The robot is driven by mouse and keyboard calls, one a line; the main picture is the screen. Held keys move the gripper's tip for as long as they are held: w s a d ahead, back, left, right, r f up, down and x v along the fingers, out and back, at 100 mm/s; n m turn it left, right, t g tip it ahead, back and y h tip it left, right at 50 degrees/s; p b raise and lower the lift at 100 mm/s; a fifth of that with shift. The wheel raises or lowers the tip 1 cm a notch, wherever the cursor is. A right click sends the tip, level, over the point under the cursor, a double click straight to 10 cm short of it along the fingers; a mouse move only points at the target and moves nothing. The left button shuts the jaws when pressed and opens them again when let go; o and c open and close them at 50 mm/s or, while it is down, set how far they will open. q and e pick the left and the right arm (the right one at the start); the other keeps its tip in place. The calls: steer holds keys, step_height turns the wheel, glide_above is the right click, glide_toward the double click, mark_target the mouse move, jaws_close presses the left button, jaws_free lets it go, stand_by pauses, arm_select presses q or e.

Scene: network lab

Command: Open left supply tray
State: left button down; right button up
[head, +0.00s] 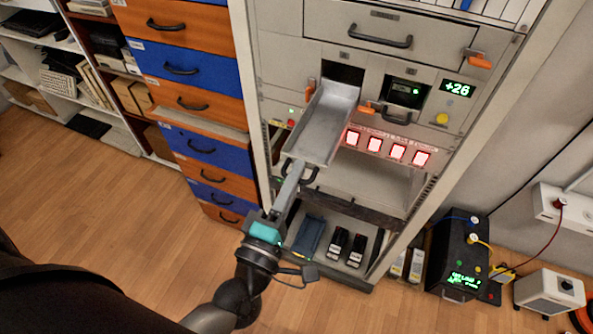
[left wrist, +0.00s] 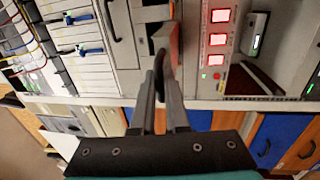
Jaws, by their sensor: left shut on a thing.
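The left supply tray (head: 327,122) is a grey metal drawer pulled well out of its slot in the equipment rack. Its inside looks empty, and the dark slot shows behind it. My left gripper (head: 298,170) is at the tray's front, shut on its black handle (head: 312,176). In the left wrist view, the fingers of my left gripper (left wrist: 163,85) close around the dark handle (left wrist: 160,76). My right gripper is not in view.
A closed tray bay (head: 404,93) with an orange latch (head: 366,107) sits to the right. Four-button-like red lit panels (head: 397,151) are below. Blue and orange drawers (head: 205,150) stand left. A black power unit (head: 460,262) stands on the floor at right. Wooden floor (head: 100,190) is free at left.

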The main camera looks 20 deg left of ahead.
arm_select(q)
steer(key=c, duration=1.2)
jaws_free()
steer(key=s, duration=0.5)
steer(key=s+f+b, duration=0.1)
steer(key=s, duration=0.4)
steer(key=s+f+b, duration=0.1)
steer(key=s, duration=0.4)
steer(key=shift+a+f, duration=0.25)
